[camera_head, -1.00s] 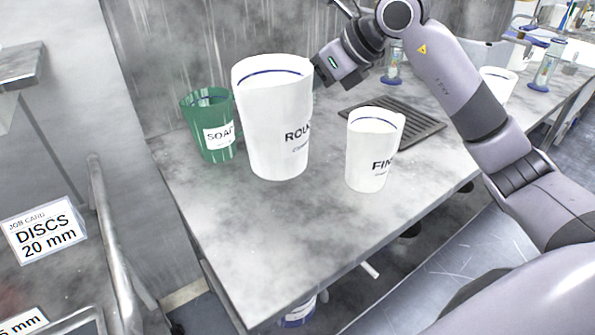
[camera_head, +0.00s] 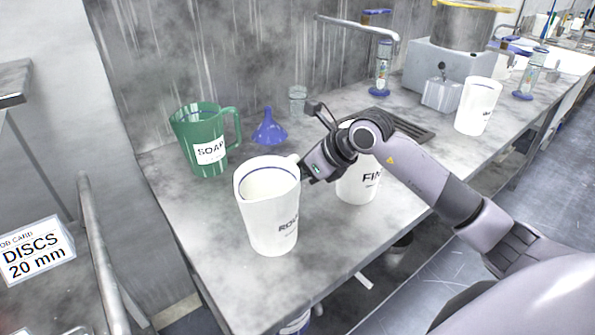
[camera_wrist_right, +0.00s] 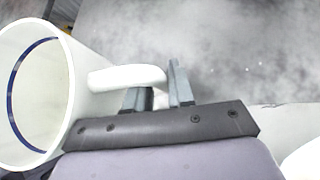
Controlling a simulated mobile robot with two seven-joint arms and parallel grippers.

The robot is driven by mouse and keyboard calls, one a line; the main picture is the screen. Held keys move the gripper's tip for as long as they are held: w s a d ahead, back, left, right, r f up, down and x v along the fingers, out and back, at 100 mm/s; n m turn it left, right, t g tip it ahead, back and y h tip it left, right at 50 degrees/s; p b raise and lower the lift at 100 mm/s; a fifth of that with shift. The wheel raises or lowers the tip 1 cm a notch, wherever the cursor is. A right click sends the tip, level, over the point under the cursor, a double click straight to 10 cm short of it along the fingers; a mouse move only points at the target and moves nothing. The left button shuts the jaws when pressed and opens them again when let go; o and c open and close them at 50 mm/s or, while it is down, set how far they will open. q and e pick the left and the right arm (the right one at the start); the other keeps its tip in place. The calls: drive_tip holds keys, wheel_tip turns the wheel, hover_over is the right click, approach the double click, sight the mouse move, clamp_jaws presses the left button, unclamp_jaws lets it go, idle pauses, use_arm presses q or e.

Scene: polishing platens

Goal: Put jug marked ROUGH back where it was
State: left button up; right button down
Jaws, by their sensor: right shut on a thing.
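The white jug marked ROUGH (camera_head: 268,215) is upright at the near left part of the bench, its label partly turned away. I cannot tell whether its base touches the bench. My right gripper (camera_head: 308,168) is at the jug's right side, shut on its handle. In the right wrist view the jug (camera_wrist_right: 72,95) is at the left, with its handle (camera_wrist_right: 125,77) reaching to the fingers of the right gripper (camera_wrist_right: 160,92). My left gripper is not in view.
A white jug marked FIN... (camera_head: 357,188) stands just right, partly behind my arm. A green SOAP jug (camera_head: 205,145), blue funnel (camera_head: 268,130) and small glass (camera_head: 297,98) stand behind. Another white jug (camera_head: 477,105) is farther right. The bench's near left edge is clear.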

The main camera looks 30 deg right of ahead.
drive_tip(key=c, duration=1)
unclamp_jaws()
drive_tip(key=shift+f, duration=0.15)
drive_tip(key=b+v, duration=0.1)
drive_tip(key=v, duration=1.1)
drive_tip(key=shift+b, duration=0.3)
drive_tip(key=shift+s, duration=0.1)
